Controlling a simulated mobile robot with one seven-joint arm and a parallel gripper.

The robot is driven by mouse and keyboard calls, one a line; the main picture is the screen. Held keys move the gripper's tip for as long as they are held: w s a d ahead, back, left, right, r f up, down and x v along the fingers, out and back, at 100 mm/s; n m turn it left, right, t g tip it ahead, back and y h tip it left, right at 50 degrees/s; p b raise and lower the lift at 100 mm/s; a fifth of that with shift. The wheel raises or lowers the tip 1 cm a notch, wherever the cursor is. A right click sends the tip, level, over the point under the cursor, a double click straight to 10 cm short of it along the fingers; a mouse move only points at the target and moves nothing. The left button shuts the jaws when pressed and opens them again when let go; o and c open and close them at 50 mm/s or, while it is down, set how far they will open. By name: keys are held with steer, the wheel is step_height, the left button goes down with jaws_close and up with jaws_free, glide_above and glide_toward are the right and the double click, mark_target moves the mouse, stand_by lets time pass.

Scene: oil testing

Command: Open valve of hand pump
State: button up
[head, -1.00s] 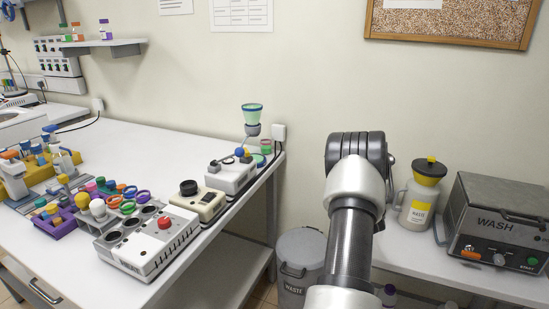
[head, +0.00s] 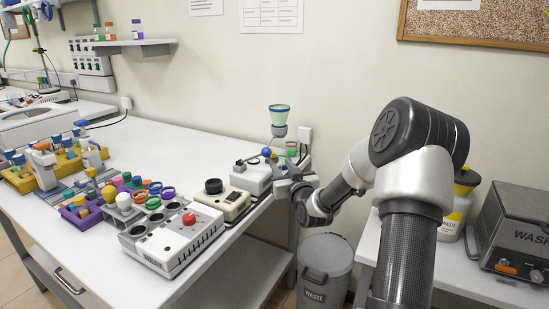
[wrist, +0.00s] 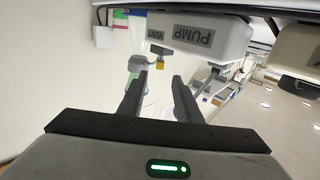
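The hand pump (head: 250,177) is a white box at the right end of the long bench in the head view. In the wrist view the pump (wrist: 205,38) shows upside down, with the labels PUMP and VENT.
A green-cupped filter funnel (head: 279,115) stands beside the pump by the wall. A beige device (head: 224,201) and a grey unit with a red button (head: 172,238) stand to its left. A waste bin (head: 324,265) stands on the floor below my arm.

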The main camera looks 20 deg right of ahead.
mark_target(274, 155)
steer(key=w, duration=0.5)
steer(key=w+d, duration=0.1)
steer(key=w, duration=0.2)
steer(key=shift+w+b, duration=0.25)
steer(key=shift+b, duration=0.15)
jaws_close()
